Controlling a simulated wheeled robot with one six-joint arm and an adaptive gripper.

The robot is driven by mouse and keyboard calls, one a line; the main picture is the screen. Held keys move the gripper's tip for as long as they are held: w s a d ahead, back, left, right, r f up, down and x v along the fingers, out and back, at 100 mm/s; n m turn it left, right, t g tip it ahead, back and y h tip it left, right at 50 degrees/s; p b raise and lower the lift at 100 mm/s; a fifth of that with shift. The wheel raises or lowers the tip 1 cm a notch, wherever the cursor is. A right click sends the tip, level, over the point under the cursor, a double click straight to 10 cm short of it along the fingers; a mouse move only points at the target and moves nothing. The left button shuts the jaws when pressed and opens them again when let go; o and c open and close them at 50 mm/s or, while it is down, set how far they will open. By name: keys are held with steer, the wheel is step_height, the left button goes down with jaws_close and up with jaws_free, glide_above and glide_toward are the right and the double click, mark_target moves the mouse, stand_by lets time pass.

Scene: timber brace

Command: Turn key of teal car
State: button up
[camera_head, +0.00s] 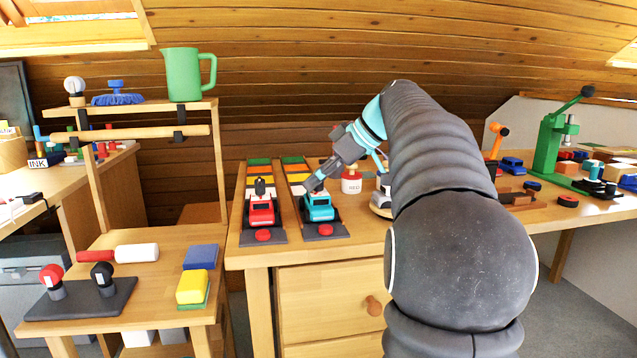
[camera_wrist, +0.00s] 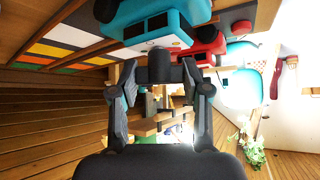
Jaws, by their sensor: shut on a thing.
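The teal car (camera_head: 318,208) stands on a dark track with coloured stripes on the table, a red button at its near end. My gripper (camera_head: 312,185) reaches down at the car's rear. In the wrist view the teal car (camera_wrist: 150,24) fills the top, and a dark key (camera_wrist: 158,67) sticks out of it. My gripper (camera_wrist: 163,78) is shut on this key, a finger on each side.
A red car (camera_head: 262,212) with an upright dark key (camera_head: 260,186) stands on the neighbouring track at left. A bottle with a red top (camera_head: 351,181) stands close on the right. A green press (camera_head: 552,140) is far right. A shelf with a green jug (camera_head: 187,76) is left.

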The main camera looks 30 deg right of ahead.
steer(key=m+t+h+b, duration=0.2)
steer(key=m+h, duration=0.1)
steer(key=m, duration=0.1)
steer(key=shift+a+m, duration=0.1)
steer(key=shift+m, duration=0.2)
steer(key=m+h, duration=0.2)
steer(key=m, duration=0.1)
steer(key=shift+m+t+h, duration=0.3)
steer(key=shift+h, duration=0.1)
steer(key=m+h+p, duration=0.1)
steer(key=m+h, duration=0.2)
steer(key=m, duration=0.2)
steer(key=shift+h+p, duration=0.35)
steer(key=shift+h, duration=0.05)
steer(key=shift+m+g+h, duration=1.3)
steer(key=shift+m+h, duration=0.1)
steer(key=shift+m, duration=0.8)
steer(key=o, duration=1.2)
steer(key=shift+c, duration=0.2)
steer(key=v, duration=1.2)
